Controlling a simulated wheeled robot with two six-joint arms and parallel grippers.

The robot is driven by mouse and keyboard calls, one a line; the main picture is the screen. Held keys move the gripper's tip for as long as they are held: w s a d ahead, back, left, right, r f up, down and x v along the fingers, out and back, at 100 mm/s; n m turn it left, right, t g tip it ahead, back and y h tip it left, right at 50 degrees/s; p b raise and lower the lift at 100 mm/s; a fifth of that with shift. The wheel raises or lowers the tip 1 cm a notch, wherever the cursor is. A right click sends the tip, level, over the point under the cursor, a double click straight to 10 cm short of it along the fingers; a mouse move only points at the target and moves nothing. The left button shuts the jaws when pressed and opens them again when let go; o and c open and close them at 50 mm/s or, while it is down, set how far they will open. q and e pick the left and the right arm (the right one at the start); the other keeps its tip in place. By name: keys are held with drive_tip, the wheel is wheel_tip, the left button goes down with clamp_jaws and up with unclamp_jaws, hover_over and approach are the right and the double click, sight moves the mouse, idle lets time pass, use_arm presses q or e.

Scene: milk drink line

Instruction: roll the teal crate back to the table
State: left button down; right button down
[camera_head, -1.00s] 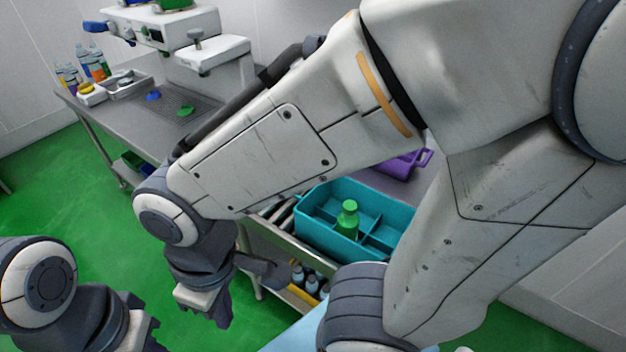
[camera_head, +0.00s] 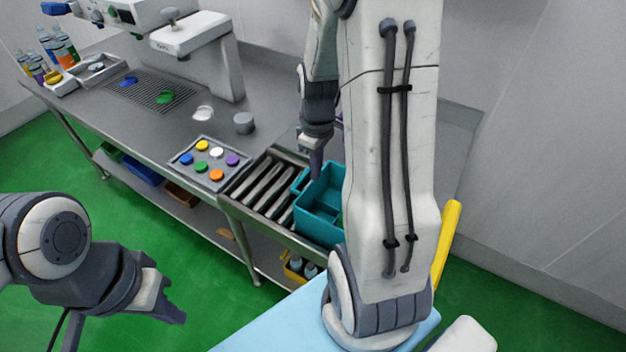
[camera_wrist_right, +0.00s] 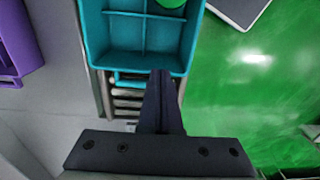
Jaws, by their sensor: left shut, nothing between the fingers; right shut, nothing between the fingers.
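The teal crate (camera_head: 318,222) stands at the right end of the roller strip (camera_head: 262,186), partly hidden by my right arm in the head view. In the right wrist view the crate (camera_wrist_right: 186,45) shows dividers and a green object (camera_wrist_right: 165,4) in a far compartment. My right gripper (camera_head: 316,170) is shut and empty, pointing down by the crate's roller-side end. In the wrist view its fingertips (camera_wrist_right: 161,76) overlap the crate's near wall; whether they touch it I cannot tell. My left gripper (camera_head: 172,300) is shut and empty over the floor at lower left.
The steel table (camera_head: 120,125) runs left from the rollers. A tray of coloured lids (camera_head: 208,160) sits beside them. A purple container (camera_wrist_right: 22,40) is at left in the wrist view. Bottles (camera_head: 310,270) stand on the shelf below. Green floor (camera_head: 180,250) is open in front.

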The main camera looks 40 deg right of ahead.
drive_tip(key=s+d+f, duration=0.1)
drive_tip(key=d, duration=0.3)
drive_tip(key=p, duration=0.2)
hover_over(318, 200)
drive_tip(key=s+d, duration=0.1)
drive_tip(key=s, duration=0.3)
drive_tip(key=f, duration=1)
drive_tip(key=shift+d, duration=0.2)
drive_tip(key=w, duration=0.1)
drive_tip(key=w+a+p, duration=0.1)
drive_tip(key=w, duration=0.1)
drive_tip(key=shift+w+a+f+p, duration=0.2)
drive_tip(key=shift+w+p, duration=0.1)
drive_tip(key=shift+w, duration=0.2)
